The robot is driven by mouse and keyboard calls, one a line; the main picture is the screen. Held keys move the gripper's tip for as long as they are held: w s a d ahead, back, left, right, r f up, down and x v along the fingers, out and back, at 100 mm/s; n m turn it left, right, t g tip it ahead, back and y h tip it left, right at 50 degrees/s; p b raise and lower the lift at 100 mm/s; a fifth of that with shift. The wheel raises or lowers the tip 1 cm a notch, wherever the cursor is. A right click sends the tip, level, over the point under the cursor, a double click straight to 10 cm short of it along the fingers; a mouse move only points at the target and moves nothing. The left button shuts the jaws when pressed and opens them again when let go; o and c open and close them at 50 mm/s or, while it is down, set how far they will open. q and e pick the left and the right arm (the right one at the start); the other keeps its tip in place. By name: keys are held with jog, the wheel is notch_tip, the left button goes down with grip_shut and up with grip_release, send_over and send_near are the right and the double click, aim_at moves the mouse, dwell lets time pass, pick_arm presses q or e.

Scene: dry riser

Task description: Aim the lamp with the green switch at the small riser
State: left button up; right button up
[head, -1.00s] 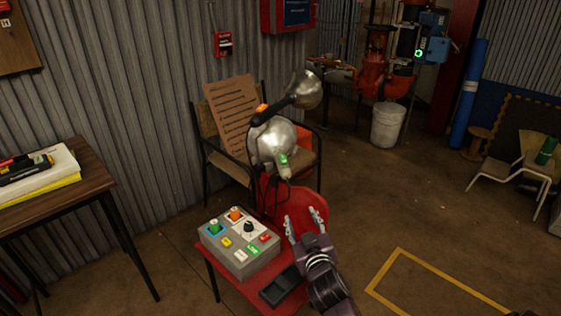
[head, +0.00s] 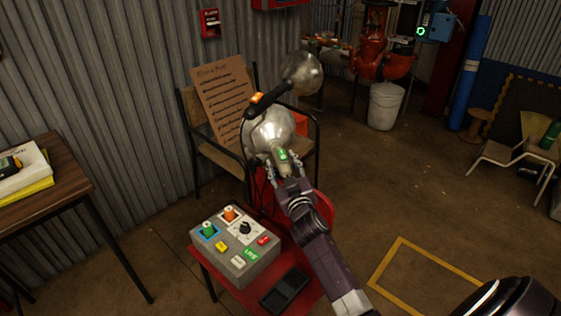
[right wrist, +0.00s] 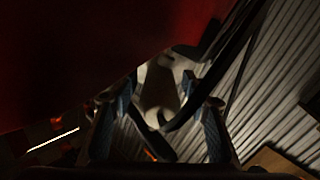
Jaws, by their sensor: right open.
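The lamp with the green switch (head: 268,132) has a round silver shade and stands over the red chair; its green switch (head: 283,155) is at the near end. A second lamp (head: 302,74) with an orange switch (head: 257,98) is behind it. My right gripper (head: 284,170) is open, its fingers either side of the green-switch lamp's near end. In the right wrist view, a pale, dim shape lies between the open fingers (right wrist: 160,85); contact cannot be told. Red riser pipework (head: 370,60) stands at the back; which part is the small riser is unclear. My left gripper is out of view.
A grey control box (head: 236,262) with coloured buttons and a black tray (head: 285,290) sit on the red seat, close to my right arm. A chair with a written board (head: 222,105) is behind the lamps. A wooden table (head: 60,195) is left.

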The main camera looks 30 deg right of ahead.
jog(key=shift+x, duration=0.8)
grip_shut()
